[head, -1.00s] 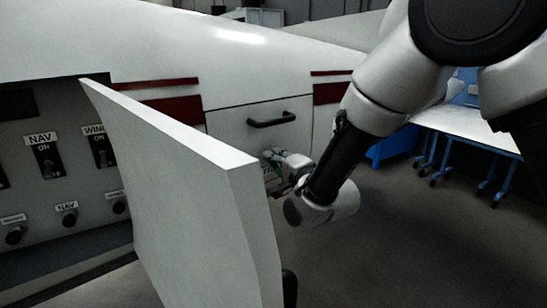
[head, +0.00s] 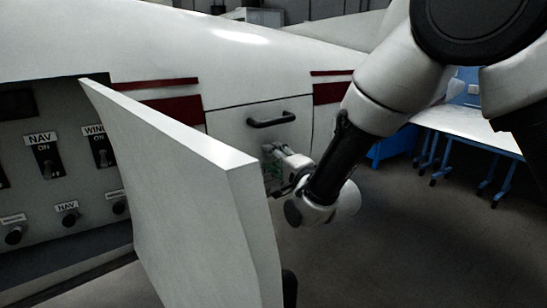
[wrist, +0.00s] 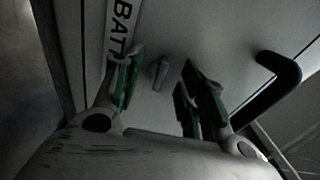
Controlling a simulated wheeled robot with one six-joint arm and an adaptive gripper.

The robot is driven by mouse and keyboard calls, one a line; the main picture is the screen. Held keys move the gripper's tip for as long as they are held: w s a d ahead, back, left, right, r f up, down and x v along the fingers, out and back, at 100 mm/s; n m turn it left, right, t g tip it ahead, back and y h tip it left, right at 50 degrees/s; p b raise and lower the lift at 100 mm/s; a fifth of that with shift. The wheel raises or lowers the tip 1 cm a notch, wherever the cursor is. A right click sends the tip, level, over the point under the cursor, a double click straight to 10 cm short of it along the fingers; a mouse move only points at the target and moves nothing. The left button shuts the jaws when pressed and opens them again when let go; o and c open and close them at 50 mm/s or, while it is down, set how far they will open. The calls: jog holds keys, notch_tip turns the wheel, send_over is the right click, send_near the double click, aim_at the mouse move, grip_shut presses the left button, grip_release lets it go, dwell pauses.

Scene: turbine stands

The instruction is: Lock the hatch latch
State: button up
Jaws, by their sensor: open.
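The hatch (head: 232,127) is a pale panel in the white body, and it looks shut. It carries a black handle (head: 272,119), also seen at the right of the wrist view (wrist: 279,78). In the wrist view a small grey latch (wrist: 158,72) sits on the panel beside a label reading "BATT" (wrist: 121,22). My gripper (wrist: 161,62) is open, with its green-padded fingers on either side of the latch. I cannot tell whether they touch it. In the head view my gripper (head: 271,168) is close to the panel below the handle, and the latch is hidden there.
A thick white open door (head: 185,175) stands out in front, left of my gripper. Behind it is a panel with switches (head: 45,158) and knobs. A blue-legged table (head: 470,130) stands at the right. The floor (head: 400,240) at lower right is clear.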

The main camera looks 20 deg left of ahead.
jog(key=v, duration=0.4)
jog(key=shift+s+d, duration=0.25)
jog(key=shift+d, duration=0.05)
jog(key=shift+c, duration=1.2)
jog(key=shift+x, duration=2.55)
jog(key=shift+c, duration=0.4)
grip_shut()
